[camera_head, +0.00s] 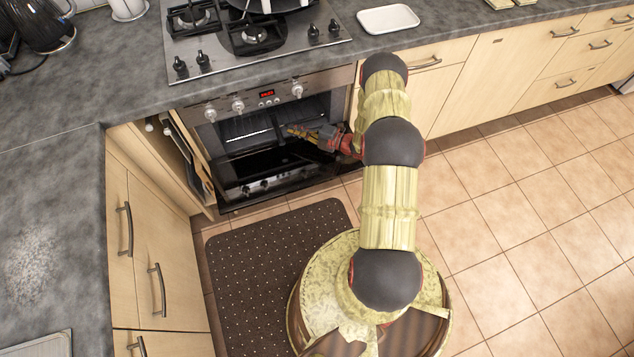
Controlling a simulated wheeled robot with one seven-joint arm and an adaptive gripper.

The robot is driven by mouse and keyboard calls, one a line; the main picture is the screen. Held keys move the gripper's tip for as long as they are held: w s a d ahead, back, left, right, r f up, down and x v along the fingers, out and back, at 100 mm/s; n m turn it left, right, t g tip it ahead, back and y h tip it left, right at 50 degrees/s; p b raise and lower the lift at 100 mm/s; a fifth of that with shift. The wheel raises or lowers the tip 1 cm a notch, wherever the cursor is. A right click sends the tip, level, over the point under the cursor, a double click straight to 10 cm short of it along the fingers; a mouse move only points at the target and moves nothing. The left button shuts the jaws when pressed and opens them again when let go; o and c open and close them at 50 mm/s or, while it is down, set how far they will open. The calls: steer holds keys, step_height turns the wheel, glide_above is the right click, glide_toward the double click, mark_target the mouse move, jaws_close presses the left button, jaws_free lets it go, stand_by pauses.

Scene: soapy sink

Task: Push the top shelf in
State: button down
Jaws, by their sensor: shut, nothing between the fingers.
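The oven (225,108) is built in below the hob, and its dark glass door (275,180) looks lowered open, with the knobs mirrored in it. A pale wire shelf (246,134) shows inside the upper part of the dark cavity. How far it stands out is hard to tell. My gripper (289,130) is shut and empty, at the right side of the oven opening, pointing left. Its tip is close to the right end of the shelf; I cannot tell whether they touch. My arm comes in from the right, and the cavity's depth is dark.
The hob (300,47) with pans is above the oven. A narrow pull-out unit (172,150) stands open at the left of the oven. A dark dotted mat (270,255) lies on the floor in front. The tiled floor (520,220) at the right is clear.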

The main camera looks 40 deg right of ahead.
steer(key=shift+w+d+r, duration=0.1)
steer(key=shift+w+r, duration=0.05)
steer(key=shift+r, duration=0.05)
steer(key=s, duration=0.1)
steer(key=s+p, duration=0.1)
steer(key=s, duration=0.1)
steer(key=s+r+p, duration=0.1)
steer(key=shift+s+a, duration=0.35)
steer(key=shift+a, duration=0.05)
steer(key=p+v, duration=0.1)
steer(key=v, duration=0.3)
steer(key=p+v, duration=0.1)
steer(key=v, duration=0.3)
steer(key=shift+f, duration=0.2)
steer(key=shift+s+d, duration=0.2)
steer(key=shift+s, duration=0.35)
